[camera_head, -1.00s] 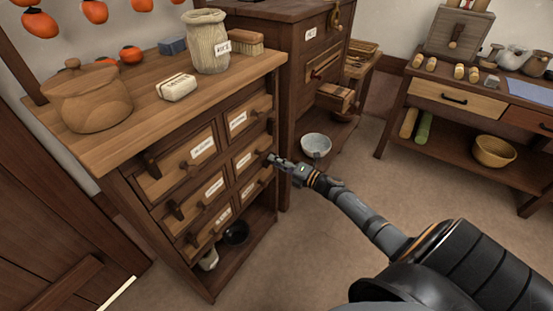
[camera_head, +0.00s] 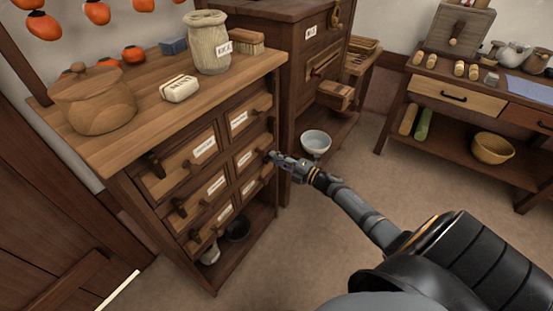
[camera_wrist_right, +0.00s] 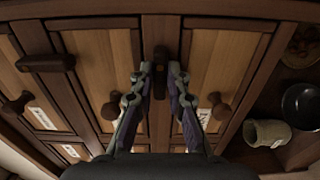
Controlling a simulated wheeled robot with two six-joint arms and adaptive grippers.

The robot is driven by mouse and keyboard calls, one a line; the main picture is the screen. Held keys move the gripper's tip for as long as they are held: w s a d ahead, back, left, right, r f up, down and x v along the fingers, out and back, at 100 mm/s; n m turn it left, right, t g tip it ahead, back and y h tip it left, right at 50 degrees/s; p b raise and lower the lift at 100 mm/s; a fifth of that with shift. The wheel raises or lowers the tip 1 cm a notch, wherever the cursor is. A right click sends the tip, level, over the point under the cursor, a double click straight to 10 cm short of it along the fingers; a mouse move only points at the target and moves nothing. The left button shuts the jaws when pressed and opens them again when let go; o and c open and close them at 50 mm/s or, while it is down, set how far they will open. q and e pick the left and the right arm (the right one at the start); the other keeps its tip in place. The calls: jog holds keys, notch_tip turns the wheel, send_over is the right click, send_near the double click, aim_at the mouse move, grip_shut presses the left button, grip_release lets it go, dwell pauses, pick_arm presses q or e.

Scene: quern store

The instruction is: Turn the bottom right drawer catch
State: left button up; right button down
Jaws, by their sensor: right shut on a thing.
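The wooden drawer cabinet (camera_head: 240,270) stands at the left in the head view, with labelled drawers in two columns. My right gripper (camera_head: 273,156) is at the right column of its front. In the wrist view my right gripper (camera_wrist_right: 160,76) has its fingers on either side of a dark wooden catch (camera_wrist_right: 160,57) and is shut on it. This catch lies along the rail between two drawers. The bottom right drawer (camera_wrist_right: 207,70) lies just right of the catch in the wrist view, its knob partly beside a finger. My left gripper is not in view.
Another catch (camera_wrist_right: 45,62) lies across the drawer edges in the wrist view. An open shelf below the drawers holds a dark bowl (camera_head: 238,230) and a pale jar (camera_head: 210,255). A taller cabinet with a pale bowl (camera_head: 316,142) stands close behind.

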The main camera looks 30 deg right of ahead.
jog(key=c, duration=1.3)
grip_release()
jog(key=shift+s+d, duration=0.1)
jog(key=shift+s, duration=0.05)
jog(key=v, duration=1.1)
jog(key=shift+s+d, duration=0.1)
jog(key=shift+s, duration=0.3)
jog(key=shift+f, duration=0.1)
